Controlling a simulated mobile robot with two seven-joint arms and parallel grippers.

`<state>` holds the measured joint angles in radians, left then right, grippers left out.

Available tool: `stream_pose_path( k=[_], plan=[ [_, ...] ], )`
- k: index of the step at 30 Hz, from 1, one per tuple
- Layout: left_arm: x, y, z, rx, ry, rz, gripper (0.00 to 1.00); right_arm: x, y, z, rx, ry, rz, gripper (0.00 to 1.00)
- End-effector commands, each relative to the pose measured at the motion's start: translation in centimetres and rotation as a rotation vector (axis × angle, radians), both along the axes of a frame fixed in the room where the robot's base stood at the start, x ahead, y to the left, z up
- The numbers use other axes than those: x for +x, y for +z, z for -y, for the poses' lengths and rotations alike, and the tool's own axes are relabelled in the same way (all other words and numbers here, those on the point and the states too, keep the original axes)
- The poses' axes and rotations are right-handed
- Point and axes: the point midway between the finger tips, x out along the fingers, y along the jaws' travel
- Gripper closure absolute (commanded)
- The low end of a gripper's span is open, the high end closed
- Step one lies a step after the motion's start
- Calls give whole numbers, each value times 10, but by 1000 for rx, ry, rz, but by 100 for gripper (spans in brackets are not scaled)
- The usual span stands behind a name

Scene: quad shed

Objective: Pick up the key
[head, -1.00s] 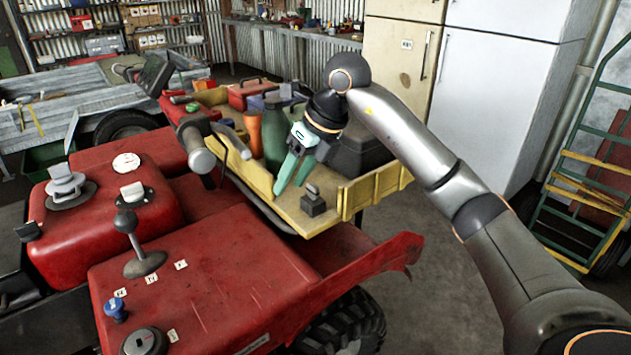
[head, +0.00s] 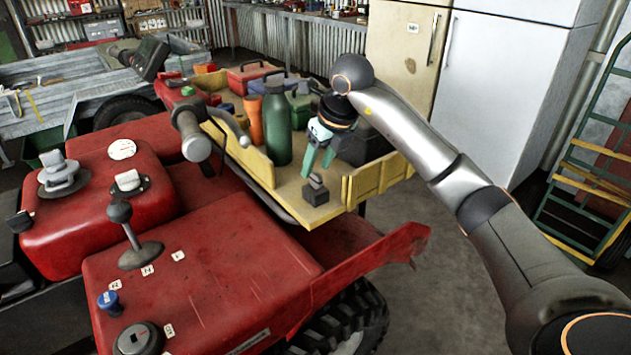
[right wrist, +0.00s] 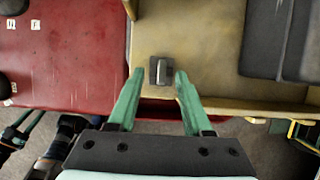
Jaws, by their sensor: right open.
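The key (head: 316,181) is a small grey upright piece in a dark block (head: 316,194) on the near corner of the yellow cargo bed (head: 352,188). My right gripper (head: 318,162) is open and points down just above the key. In the right wrist view the key (right wrist: 161,70) lies between the two green fingertips, with a gap on both sides. I cannot tell the exact height left between fingertips and key.
A green bottle (head: 277,124), an orange cone-like item (head: 254,120) and a red toolbox (head: 255,77) stand in the bed. A dark case (head: 358,146) sits close behind the gripper. The red vehicle body (head: 205,268) lies in front.

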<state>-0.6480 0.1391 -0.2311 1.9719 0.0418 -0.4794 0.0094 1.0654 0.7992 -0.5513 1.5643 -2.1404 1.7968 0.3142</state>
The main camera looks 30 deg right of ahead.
Motion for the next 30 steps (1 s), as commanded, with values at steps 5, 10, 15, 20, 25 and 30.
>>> stream_pose_path(
  k=[5, 10, 15, 20, 25, 30],
  plan=[
    [0, -1, 0, 0, -1, -1, 50, 8, -27, 2, 3, 0, -2, 50],
    [0, -1, 0, 0, -1, -1, 50, 12, -36, 2, 1, 2, 0, 50],
    [0, -1, 0, 0, 0, -1, 50, 12, -35, 2, 1, 2, 0, 50],
    [0, -1, 0, 0, 0, 0, 50, 12, -35, 2, 1, 1, 0, 67],
    [1, 0, 0, 0, 1, 1, 50, 12, -35, 2, 1, 1, 0, 86],
    [2, 0, -1, 1, 2, 2, 50, 12, -35, 2, 1, 1, 0, 100]
  ],
)
